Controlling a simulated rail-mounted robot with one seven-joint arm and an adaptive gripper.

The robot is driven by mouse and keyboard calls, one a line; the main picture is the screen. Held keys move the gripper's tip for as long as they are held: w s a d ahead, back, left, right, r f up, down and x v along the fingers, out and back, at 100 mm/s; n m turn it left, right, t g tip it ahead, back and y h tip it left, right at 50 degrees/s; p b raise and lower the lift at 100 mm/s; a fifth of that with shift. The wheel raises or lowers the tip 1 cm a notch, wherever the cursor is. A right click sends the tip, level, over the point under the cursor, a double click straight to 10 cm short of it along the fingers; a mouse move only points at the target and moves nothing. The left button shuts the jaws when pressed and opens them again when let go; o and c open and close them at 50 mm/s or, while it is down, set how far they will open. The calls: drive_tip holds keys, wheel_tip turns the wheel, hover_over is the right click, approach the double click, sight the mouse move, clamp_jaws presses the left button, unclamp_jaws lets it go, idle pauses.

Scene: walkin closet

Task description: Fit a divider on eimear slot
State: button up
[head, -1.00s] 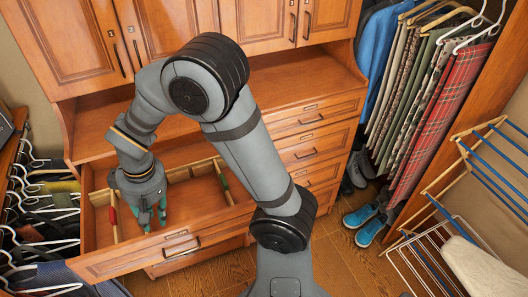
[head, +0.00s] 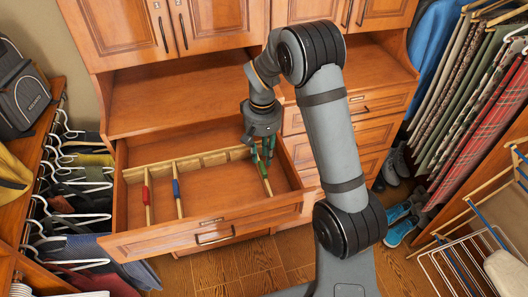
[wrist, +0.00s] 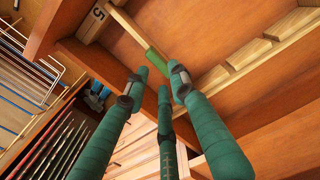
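The open drawer (head: 150,243) holds a slotted wooden rail (head: 205,160) along its back. Three thin wooden dividers stand front to back: one with a red band (head: 146,195), one with a blue band (head: 177,189) and one with a green band (head: 263,169). My gripper (head: 262,155) is over the green-banded divider at the right. In the wrist view my gripper's (wrist: 160,78) fingers are spread, with the green band (wrist: 156,62) just beyond the tips; contact is unclear. A "5" (wrist: 98,13) marks a block in the drawer. No slot name is readable.
Cabinet doors (head: 215,30) stand above a bare shelf (head: 185,100). Closed drawers (head: 360,135) are to the right. Hangers (head: 75,175) line the left side. The drawer floor (head: 215,195) between the blue and green dividers is clear.

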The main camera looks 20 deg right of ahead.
sight(265, 170)
drive_tip(key=f+b, duration=0.2)
drive_tip(key=f, duration=0.1)
drive_tip(key=s+f+b, duration=0.1)
drive_tip(key=f+b, duration=0.1)
drive_tip(key=f, duration=0.1)
drive_tip(key=shift+s+d+b, duration=0.1)
drive_tip(key=shift+d+b, duration=0.05)
drive_tip(key=shift+b, duration=0.15)
drive_tip(key=shift+s+f+b, duration=0.2)
drive_tip(key=shift+f+b, duration=0.1)
drive_tip(key=shift+b, duration=0.05)
drive_tip(key=shift+w+f+b, duration=0.45)
drive_tip(key=shift+w+f, duration=0.4)
drive_tip(key=shift+s+a+r, duration=0.2)
drive_tip(key=shift+r, duration=0.1)
drive_tip(key=shift+w, duration=0.15)
drive_tip(key=shift+c, duration=1)
drive_tip(key=shift+r, duration=0.15)
clamp_jaws()
drive_tip(key=shift+a+r+p, duration=0.15)
drive_tip(key=shift+r+p, duration=1.55)
drive_tip(key=shift+r, duration=0.35)
wheel_tip(265, 170, up, 2)
drive_tip(key=shift+r+p, duration=0.25)
drive_tip(key=shift+p, duration=0.7)
